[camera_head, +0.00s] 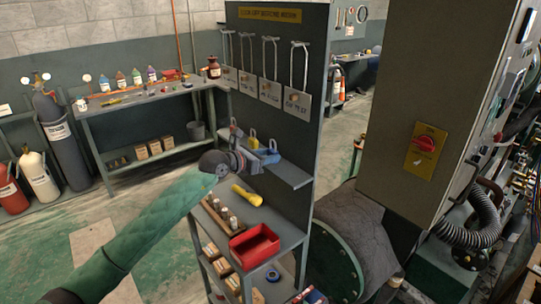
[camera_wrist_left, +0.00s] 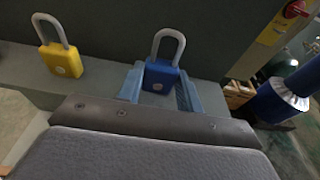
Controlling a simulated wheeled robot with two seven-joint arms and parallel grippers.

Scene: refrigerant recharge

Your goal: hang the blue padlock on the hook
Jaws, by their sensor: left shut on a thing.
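The blue padlock (camera_wrist_left: 162,76) has a grey shackle pointing up and sits between the blue fingers of my left gripper (camera_wrist_left: 160,92). In the head view my left gripper (camera_head: 268,158) is at the panel's small shelf, shut on the blue padlock (camera_head: 273,147). I cannot tell whether the padlock still touches the shelf. Several long silver hooks with pale tags hang on the grey panel above, such as the rightmost hook (camera_head: 300,65). My right gripper is not in view.
A yellow padlock (camera_wrist_left: 62,61) stands on the shelf (camera_head: 292,174) to the left of the blue one. Below are a yellow flashlight (camera_head: 246,195) and a red tray (camera_head: 254,246) on a cart. A grey cabinet (camera_head: 415,110) stands to the right. Space before the hooks is clear.

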